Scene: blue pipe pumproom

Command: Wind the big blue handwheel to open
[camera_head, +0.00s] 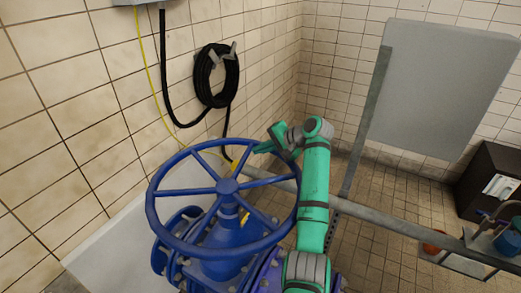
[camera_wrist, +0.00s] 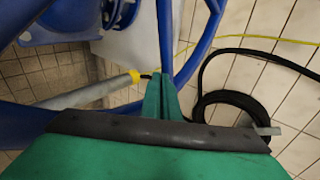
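The big blue handwheel (camera_head: 156,216) sits on a blue valve body (camera_head: 222,262), its rim and spokes facing up. It also shows close up along the top and left of the wrist view (camera_wrist: 205,38). My green gripper (camera_head: 258,149) is at the upper right part of the rim. In the wrist view my two fingers (camera_wrist: 163,80) lie close together and look shut, with blue wheel parts right by the tips. I cannot tell whether they touch the wheel. I see nothing clearly held between them.
A coiled black hose (camera_head: 202,88) hangs on the tiled wall behind the wheel, with a thin yellow cable (camera_head: 143,62). A grey pipe rail (camera_head: 397,222) runs to the right. A grey panel (camera_head: 440,85) and a dark cabinet (camera_head: 490,180) stand at the right.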

